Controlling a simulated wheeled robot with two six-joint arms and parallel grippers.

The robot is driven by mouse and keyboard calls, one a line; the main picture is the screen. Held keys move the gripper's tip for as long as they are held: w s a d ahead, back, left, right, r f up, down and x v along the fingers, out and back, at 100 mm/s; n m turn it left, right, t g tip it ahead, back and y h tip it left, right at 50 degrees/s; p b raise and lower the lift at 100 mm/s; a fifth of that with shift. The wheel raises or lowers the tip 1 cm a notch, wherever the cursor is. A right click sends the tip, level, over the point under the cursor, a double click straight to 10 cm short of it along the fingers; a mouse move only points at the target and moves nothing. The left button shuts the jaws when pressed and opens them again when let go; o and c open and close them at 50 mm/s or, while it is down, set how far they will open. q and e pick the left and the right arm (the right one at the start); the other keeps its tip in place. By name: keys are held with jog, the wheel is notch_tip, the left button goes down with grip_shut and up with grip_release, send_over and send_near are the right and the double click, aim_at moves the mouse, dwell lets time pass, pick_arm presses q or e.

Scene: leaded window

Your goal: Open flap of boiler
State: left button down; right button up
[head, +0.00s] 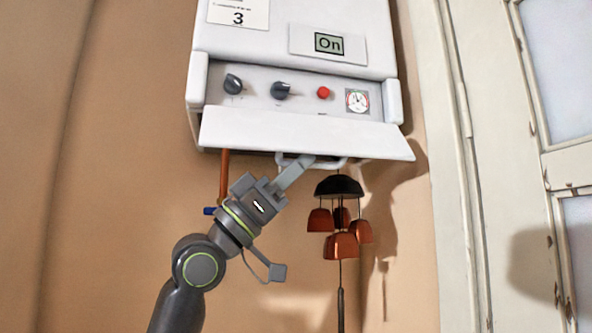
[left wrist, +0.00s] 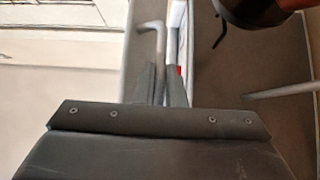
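The white boiler (head: 280,25) hangs on the wall. Its flap (head: 270,132) is tilted down and outward, with the control panel (head: 300,92) exposed above it. A light bar handle (head: 335,163) shows at the flap's lower edge. My left gripper (head: 303,164) reaches up from below to this handle. In the left wrist view the handle (left wrist: 153,27) runs down between the two close fingers (left wrist: 162,88), which look shut on it. The fingers hide part of the handle. My right gripper is in neither view.
A wind chime (head: 340,215) with copper-coloured bells hangs just right of my left gripper, below the flap. A copper pipe (head: 225,175) with a blue valve (head: 210,210) is behind the arm. A window frame (head: 500,150) stands at the right.

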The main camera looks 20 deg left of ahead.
pick_arm(q)
jog(key=c, duration=1.8)
grip_release()
jog(key=shift+s+r, duration=0.2)
jog(key=shift+r, duration=0.05)
jog(key=shift+o, duration=1.4)
jog(key=shift+s+d, duration=0.15)
jog(key=shift+d, duration=0.05)
jog(key=shift+a+f, duration=0.15)
jog(key=shift+f, duration=0.1)
jog(key=shift+a+f+b, duration=0.15)
jog(key=shift+f+b, duration=0.1)
jog(key=shift+b, duration=0.05)
jog(key=b+v, duration=0.5)
jog(key=v, duration=0.6)
jog(key=shift+s, duration=0.15)
